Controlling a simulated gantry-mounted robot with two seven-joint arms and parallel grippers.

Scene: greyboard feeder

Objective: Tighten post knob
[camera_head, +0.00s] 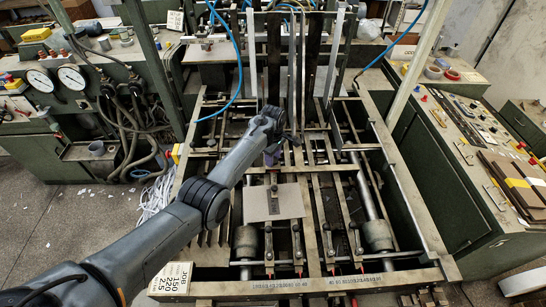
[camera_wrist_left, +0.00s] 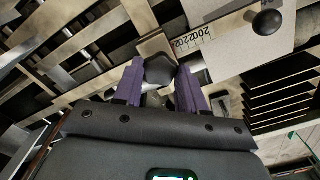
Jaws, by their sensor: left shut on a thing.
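My left gripper (camera_head: 272,154) is over the middle of the feeder frame, just behind the greyboard sheet (camera_head: 288,203). In the left wrist view, its purple fingers (camera_wrist_left: 160,76) stand on either side of a dark post knob (camera_wrist_left: 159,69) and are shut on it. The knob's lower part and its post are hidden behind the gripper. In the head view the arm and gripper cover the knob. The sheet also shows in the left wrist view (camera_wrist_left: 232,50). A second, round black knob (camera_wrist_left: 267,22) stands over the sheet. My right gripper is not in view.
The feeder's metal frame (camera_head: 405,193) surrounds the work area, with crossing bars and rods inside it. Upright guides (camera_head: 273,60) rise behind the gripper. A control console (camera_head: 470,140) stands at the right and a gauge panel (camera_head: 55,82) at the left.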

